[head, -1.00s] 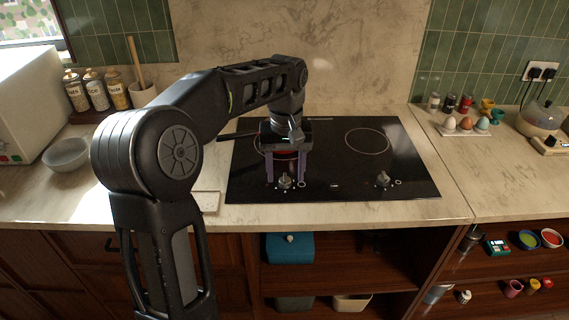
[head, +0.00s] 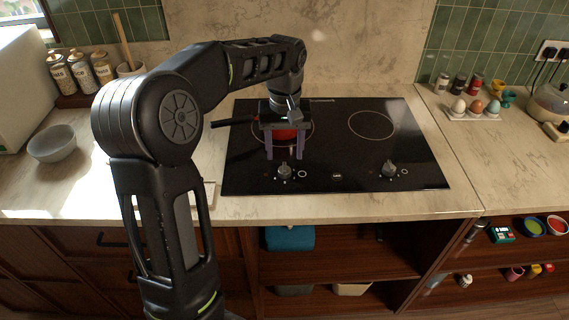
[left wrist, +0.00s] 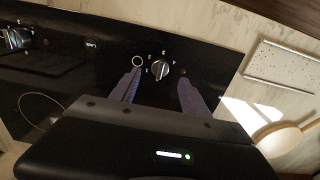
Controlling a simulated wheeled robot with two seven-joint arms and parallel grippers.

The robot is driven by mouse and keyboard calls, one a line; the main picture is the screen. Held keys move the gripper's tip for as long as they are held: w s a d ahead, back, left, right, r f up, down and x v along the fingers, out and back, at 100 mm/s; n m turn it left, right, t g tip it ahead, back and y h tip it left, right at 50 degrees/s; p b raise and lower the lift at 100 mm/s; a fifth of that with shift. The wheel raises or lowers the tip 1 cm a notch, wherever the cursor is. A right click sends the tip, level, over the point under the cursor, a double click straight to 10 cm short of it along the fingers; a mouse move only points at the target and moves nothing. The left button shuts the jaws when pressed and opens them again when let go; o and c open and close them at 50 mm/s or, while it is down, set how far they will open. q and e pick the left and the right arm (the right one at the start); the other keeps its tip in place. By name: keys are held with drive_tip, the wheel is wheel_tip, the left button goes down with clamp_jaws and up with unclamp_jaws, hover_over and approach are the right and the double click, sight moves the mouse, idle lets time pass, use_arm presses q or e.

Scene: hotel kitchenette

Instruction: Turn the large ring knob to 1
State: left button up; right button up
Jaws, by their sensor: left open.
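The black hob (head: 330,183) has a larger left ring, partly hidden by my arm, and a smaller right ring (head: 371,125). A grey knob (head: 285,173) sits at the hob's front below the larger ring. It also shows in the left wrist view (left wrist: 161,69), with numerals around it and a circle mark beside it. Its exact setting is hard to read. My left gripper (head: 285,156) is open, its purple fingers just behind the knob in the head view. In the left wrist view the knob lies beyond the gap between the fingertips, apparently untouched. My right gripper is out of view.
A second knob (head: 389,171) sits at the right front. A red patch and a dark handle (head: 232,122) show behind my gripper on the larger ring. A grey bowl (head: 52,144) stands left; eggs (head: 475,107) stand right. The front counter strip is clear.

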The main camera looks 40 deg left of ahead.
sight(285, 166)
use_arm(q)
wheel_tip(285, 166, down, 6)
drive_tip(key=shift+r+p, duration=0.15)
drive_tip(key=shift+p, duration=0.15)
drive_tip(key=shift+c, duration=0.5)
clamp_jaws()
